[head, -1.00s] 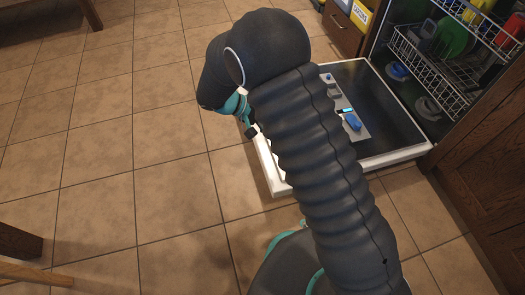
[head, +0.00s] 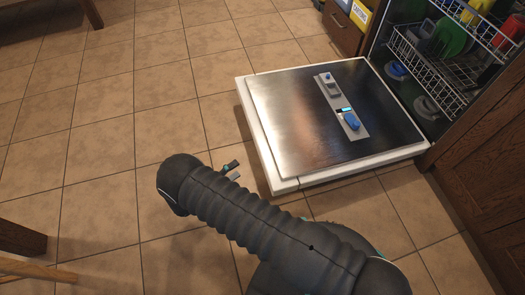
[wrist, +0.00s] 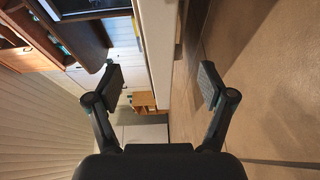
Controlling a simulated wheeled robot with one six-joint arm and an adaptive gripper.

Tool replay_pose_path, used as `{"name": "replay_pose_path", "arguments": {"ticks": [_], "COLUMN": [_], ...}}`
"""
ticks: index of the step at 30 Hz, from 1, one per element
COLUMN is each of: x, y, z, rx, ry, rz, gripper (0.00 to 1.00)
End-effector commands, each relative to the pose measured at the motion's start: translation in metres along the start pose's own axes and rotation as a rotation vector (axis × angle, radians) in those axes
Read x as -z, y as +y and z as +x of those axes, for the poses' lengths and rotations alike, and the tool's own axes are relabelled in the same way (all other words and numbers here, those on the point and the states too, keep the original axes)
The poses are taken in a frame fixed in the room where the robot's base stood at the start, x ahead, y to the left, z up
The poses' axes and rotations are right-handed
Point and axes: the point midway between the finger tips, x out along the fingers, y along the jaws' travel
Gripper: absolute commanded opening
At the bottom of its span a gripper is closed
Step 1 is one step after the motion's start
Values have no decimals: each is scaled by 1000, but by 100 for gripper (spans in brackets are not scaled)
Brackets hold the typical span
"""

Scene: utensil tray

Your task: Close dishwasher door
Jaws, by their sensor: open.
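The dishwasher door (head: 290,120) is open and lies about flat, low over the floor, in the head view. It has a steel panel with a white rim and a grey strip with blue parts on it. My gripper (head: 231,170) is low, just outside the door's near left corner, with a small gap to the rim in the head view. In the wrist view my gripper (wrist: 160,82) is open and empty, its fingers spread. A pale edge (wrist: 153,45), likely the door's rim, runs between and beyond the fingers; I cannot tell contact.
The dishwasher's wire rack (head: 425,70) with dishes shows at the upper right. A wooden cabinet (head: 480,170) stands beside it at the right. A wooden leg (head: 20,242) is at the lower left. The tiled floor left of the door is clear.

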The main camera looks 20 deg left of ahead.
Motion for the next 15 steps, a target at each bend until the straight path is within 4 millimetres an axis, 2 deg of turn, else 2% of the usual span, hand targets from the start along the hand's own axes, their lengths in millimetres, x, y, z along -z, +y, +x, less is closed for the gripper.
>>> {"name": "replay_pose_path", "arguments": {"ticks": [5, 15], "x": [-1, -2], "y": [0, 0], "z": [24, 88], "rx": [1, 2], "ry": [-5, -7], "rz": [-2, -2], "gripper": [81, 81]}}
